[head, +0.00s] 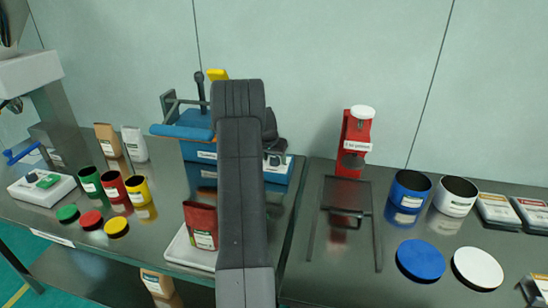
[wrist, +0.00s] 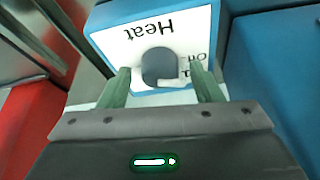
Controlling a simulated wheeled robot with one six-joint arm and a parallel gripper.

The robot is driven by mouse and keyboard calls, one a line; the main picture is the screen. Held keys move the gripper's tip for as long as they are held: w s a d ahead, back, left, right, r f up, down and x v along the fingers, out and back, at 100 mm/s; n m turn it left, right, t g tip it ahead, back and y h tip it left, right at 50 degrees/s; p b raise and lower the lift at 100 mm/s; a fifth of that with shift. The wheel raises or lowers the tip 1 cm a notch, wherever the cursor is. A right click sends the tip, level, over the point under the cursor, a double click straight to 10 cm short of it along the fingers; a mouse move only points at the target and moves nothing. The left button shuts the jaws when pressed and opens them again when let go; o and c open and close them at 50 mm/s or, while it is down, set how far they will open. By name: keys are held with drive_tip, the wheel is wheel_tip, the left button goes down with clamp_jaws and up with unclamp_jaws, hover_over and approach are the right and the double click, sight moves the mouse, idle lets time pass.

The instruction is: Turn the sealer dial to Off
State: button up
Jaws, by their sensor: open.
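The blue sealer (head: 201,151) stands at the back of the left table, partly hidden behind my arm. In the wrist view, its white panel (wrist: 110,42) reads "Heat" upside down, with smaller lettering to the right of the dial that is partly hidden. The grey dial (wrist: 160,66) sits near the middle of the panel. My gripper (wrist: 161,85) is open, with one green finger on each side of the dial. I cannot tell whether the fingers touch it or which setting it points to. In the head view the dial is too small to make out clearly.
A red pouch (head: 201,225) stands on a white plate near my arm. Coloured cups and lids sit at the left. A red dispenser (head: 356,140) and a black stand (head: 347,194) are to the right. A red surface (wrist: 28,125) shows at the wrist view's left.

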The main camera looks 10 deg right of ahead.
drive_tip(key=c, duration=1)
drive_tip(key=shift+d+n+y+b, duration=0.1)
drive_tip(key=shift+n+y+b, duration=0.25)
drive_tip(key=shift+n, duration=0.65)
drive_tip(key=o, duration=1)
drive_tip(key=shift+r, duration=0.1)
drive_tip(key=b+v, duration=0.1)
drive_tip(key=v, duration=1.2)
drive_tip(key=shift+s+r+b, duration=0.2)
drive_tip(key=shift+s+b, duration=0.1)
drive_tip(key=shift+s, duration=0.1)
